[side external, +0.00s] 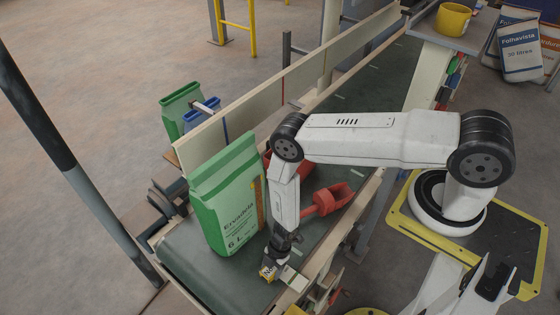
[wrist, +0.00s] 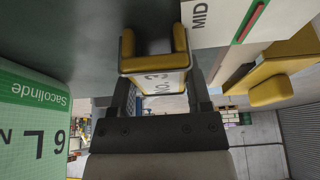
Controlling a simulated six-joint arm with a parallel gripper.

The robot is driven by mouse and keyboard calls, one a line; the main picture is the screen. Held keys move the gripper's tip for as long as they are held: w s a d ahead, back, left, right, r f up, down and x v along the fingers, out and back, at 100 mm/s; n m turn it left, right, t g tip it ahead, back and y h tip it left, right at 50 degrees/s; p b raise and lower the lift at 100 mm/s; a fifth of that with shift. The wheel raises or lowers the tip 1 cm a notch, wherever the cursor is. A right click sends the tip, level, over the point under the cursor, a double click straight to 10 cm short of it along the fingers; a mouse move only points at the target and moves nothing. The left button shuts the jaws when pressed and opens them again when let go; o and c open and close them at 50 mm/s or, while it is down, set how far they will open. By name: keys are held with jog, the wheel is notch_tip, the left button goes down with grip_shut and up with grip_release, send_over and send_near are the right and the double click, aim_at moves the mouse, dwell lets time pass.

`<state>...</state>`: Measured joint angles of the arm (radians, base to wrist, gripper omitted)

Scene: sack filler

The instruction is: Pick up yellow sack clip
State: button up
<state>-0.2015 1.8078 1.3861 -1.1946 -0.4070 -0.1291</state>
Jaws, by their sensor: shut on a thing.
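The yellow sack clip (wrist: 181,40) has two prongs and a white label reading "No. 3". In the wrist view it sits between the two dark fingers of my gripper (wrist: 158,84), which is shut on it. In the side view my gripper (side external: 272,262) points down at the near end of the conveyor, with the yellow clip (side external: 267,272) at its tip. The side view does not make clear whether the clip touches the belt. A green and white sack (side external: 228,200) stands upright on the belt, left of my gripper; its edge also shows in the wrist view (wrist: 30,115).
A red tool (side external: 328,201) lies on the belt behind my gripper. A white card marked "MID" (wrist: 212,22) is beside the clip. Rails edge the conveyor (side external: 200,262). A yellow cup (side external: 453,20) stands on the shelf at the back right.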

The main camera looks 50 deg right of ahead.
jog(key=shift+r, duration=0.2)
jog(key=shift+r, duration=4.8)
jog(key=shift+f, duration=0.2)
jog(key=shift+f, duration=4.2)
jog(key=shift+r, duration=0.15)
jog(key=shift+f, duration=0.7)
jog(key=shift+v, duration=2.85)
jog(key=shift+w+d+f, duration=0.1)
jog(key=shift+w+d, duration=0.1)
jog(key=shift+a+f, duration=0.1)
jog(key=shift+f, duration=0.1)
